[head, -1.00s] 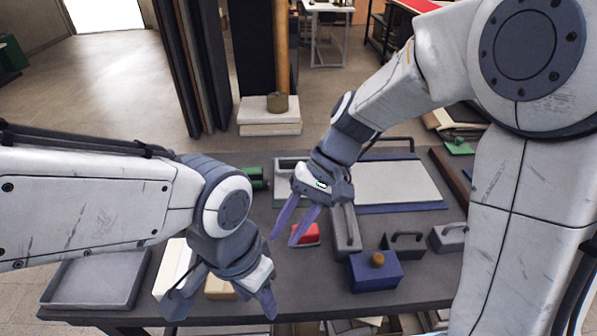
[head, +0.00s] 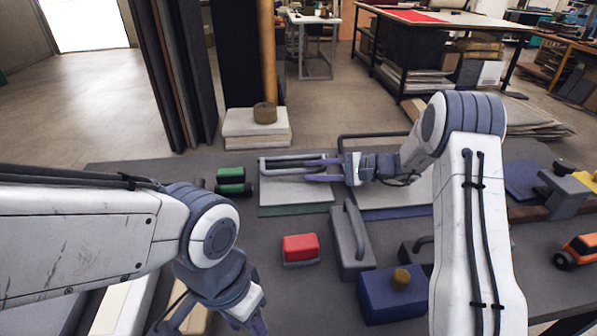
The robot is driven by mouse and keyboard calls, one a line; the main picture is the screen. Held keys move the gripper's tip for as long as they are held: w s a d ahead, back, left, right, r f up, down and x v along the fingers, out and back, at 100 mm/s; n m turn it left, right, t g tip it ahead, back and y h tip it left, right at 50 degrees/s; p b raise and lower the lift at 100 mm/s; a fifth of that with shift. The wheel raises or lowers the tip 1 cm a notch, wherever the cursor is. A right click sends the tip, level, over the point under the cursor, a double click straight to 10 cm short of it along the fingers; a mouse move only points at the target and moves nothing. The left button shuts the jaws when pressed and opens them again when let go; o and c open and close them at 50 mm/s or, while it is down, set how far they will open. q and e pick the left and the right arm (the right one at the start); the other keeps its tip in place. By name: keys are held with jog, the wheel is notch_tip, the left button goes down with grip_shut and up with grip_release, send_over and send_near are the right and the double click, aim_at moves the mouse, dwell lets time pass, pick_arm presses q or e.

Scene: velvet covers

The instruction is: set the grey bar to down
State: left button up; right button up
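A light grey bar (head: 285,161) runs across the back of a pale board with a green front edge (head: 297,210), left of centre. A second, darker grey bar (head: 372,136) frames the back of a pale board with a blue front edge (head: 395,212). My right gripper (head: 315,170) points left over the green-edged board. Its two fingers are apart, at the right end of the light grey bar; I cannot tell whether they touch it. My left gripper (head: 208,328) is low at the front left, its fingers apart and partly cut off by the frame edge.
A red block (head: 300,248), a grey handled block (head: 350,240) and a blue box with a brown knob (head: 392,296) stand in front of the boards. Green cylinders (head: 232,180) lie left of the green-edged board. An orange thing (head: 580,250) is at the far right.

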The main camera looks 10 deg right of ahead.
aim_at(305, 171)
jog(key=shift+x, duration=2.2)
grip_shut()
jog(key=shift+s, duration=0.1)
